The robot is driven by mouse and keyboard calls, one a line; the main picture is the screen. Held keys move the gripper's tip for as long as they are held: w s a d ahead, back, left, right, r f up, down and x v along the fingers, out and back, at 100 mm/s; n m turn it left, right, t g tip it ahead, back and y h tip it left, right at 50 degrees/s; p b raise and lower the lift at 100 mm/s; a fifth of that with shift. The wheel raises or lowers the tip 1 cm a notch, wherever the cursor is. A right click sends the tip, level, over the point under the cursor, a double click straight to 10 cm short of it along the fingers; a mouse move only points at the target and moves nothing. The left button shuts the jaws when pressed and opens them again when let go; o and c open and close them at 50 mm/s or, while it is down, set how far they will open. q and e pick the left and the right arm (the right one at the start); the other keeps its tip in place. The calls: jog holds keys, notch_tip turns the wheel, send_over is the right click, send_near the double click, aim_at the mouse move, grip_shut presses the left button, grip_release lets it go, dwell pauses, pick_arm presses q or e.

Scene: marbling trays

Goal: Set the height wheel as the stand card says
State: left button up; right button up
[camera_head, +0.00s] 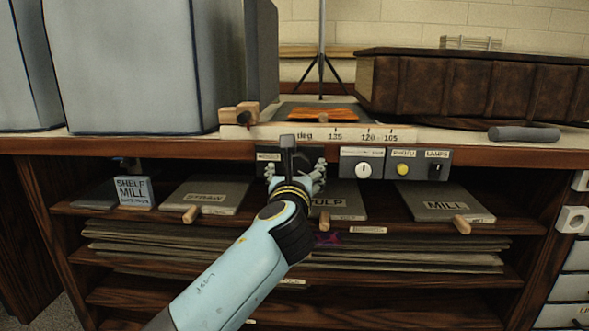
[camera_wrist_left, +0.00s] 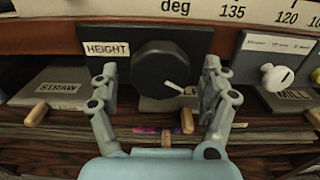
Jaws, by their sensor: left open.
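The height wheel (camera_wrist_left: 158,69) is a black round knob with a white pointer line on a dark panel labelled HEIGHT. In the left wrist view its pointer aims to the lower right. My left gripper (camera_head: 294,172) is open in front of it, and in the left wrist view its two fingers (camera_wrist_left: 159,88) stand on either side of the wheel. I cannot tell whether they touch it. In the head view the gripper hides most of the wheel. A card reading SHELF MILL (camera_head: 133,191) stands on the shelf at left; its smaller line is unreadable. My right gripper is not in view.
A degree scale (camera_head: 350,134) runs along the table edge above. A white dial (camera_head: 363,170), a yellow button (camera_head: 403,169) and a lamps switch (camera_head: 435,172) sit to the right. Boards marked STRAW (camera_head: 205,197), PULP (camera_head: 343,203) and MILL (camera_head: 447,205) lie on the shelf below.

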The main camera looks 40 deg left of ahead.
pick_arm(q)
jog(key=shift+w, duration=0.1)
jog(key=c, duration=1.2)
jog(key=shift+n, duration=0.3)
